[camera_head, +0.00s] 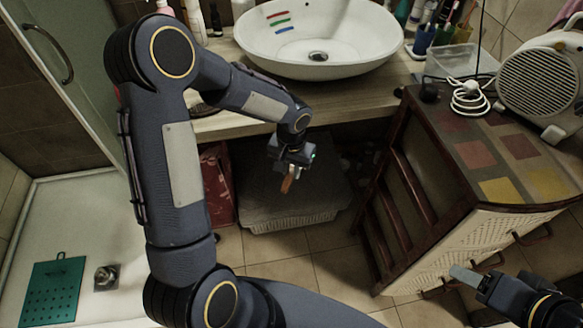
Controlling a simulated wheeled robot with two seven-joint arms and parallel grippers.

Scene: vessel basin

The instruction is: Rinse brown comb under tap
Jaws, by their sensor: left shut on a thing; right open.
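My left gripper (289,170) is at the middle of the view, below the front edge of the counter. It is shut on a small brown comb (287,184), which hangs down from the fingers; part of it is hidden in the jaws. The white vessel basin (345,60) stands on the counter above and behind the gripper, with red, green and blue stripes inside and a drain at its middle. I cannot make out a tap. My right gripper (465,276) is open and empty at the lower right, in front of the cabinet.
A wooden counter (235,122) carries the basin, with bottles and toothbrush cups behind. At right, a tiled-top cabinet (475,150) holds a heater (540,80) and white cable. A grey container (290,222) is under the counter. A shower tray with a green mat (52,290) is at left.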

